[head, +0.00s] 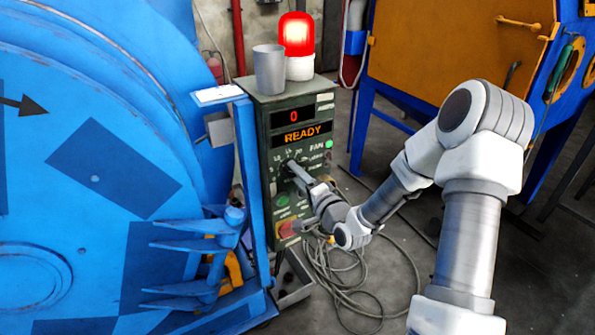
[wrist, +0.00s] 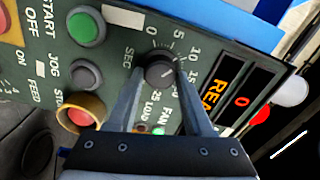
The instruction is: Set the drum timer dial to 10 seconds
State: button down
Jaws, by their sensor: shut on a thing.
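The drum timer dial is a black round knob (wrist: 160,71) on the dark green control panel (wrist: 120,60), with printed numbers around it including 0, 5, 10 and 15. A small light mark shows on the knob face, but I cannot tell which number it points to. My gripper (wrist: 161,64) is shut on the knob, one finger on each side. In the head view my gripper (head: 291,166) reaches the panel front from the right and hides most of the dial. The red display (head: 292,115) reads 0, and the one below (head: 301,134) reads READY.
A green button (wrist: 86,26), a dark JOG knob (wrist: 87,75) and a red button (wrist: 80,114) in a yellow ring are near the dial. A grey cup (head: 269,70) and lit red beacon (head: 297,36) top the box. The blue drum (head: 90,120) stands left; cables (head: 350,275) lie on the floor.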

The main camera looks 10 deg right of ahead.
jog(key=shift+m+p, duration=0.5)
jog(key=shift+m, duration=0.7)
jog(key=shift+c, duration=1.6)
grip_release()
jog(key=shift+s, duration=0.15)
jog(key=p+v, duration=0.4)
jog(key=v, duration=1.3)
